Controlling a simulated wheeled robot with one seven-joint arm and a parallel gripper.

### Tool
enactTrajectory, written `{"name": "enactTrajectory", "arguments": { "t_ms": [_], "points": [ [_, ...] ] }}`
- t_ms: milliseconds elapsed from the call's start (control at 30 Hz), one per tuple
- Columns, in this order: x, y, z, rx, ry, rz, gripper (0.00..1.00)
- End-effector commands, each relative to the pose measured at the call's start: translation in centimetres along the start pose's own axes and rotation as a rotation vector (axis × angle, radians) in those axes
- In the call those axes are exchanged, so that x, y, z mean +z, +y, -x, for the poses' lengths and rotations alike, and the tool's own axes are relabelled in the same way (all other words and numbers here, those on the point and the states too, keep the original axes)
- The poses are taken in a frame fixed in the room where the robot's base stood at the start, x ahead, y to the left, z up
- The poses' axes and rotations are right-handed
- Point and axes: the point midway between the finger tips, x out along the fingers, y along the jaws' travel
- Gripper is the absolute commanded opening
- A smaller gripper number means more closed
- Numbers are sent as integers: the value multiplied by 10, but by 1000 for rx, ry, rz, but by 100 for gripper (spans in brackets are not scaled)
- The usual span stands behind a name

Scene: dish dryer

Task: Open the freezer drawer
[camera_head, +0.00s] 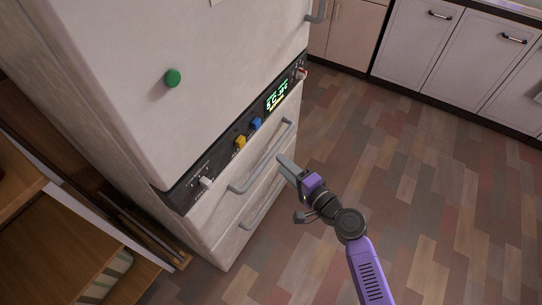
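The fridge-freezer stands at the left with a light door on top. Below its dark control strip are drawers: an upper freezer drawer (222,208) with a long grey bar handle (262,160), and a lower drawer with a similar handle (262,205). Both drawers look closed. My gripper (289,187), grey with a purple body, is in front of the drawers, just right of the upper handle. Its two fingers appear spread apart, with nothing seen between them. Whether a finger touches a handle is unclear. The gripper hides part of the lower drawer front.
The control strip (225,145) carries a lit green display, coloured knobs and switches. A green round magnet (173,77) is on the upper door. Wooden shelving (60,245) stands at the left. White cabinets (455,55) line the back right. The wood-patterned floor (420,170) is clear.

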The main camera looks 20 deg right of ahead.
Motion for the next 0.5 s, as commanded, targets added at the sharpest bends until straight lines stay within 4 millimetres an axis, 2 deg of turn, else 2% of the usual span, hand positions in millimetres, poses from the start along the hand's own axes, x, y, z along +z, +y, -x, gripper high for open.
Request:
{"name": "enactTrajectory", "arguments": {
  "t_ms": [300, 500],
  "points": [
    [0, -1, -47, -1, 0, 2, 38],
    [0, 0, -67, 0, 0, 2, 38]
  ]
}}
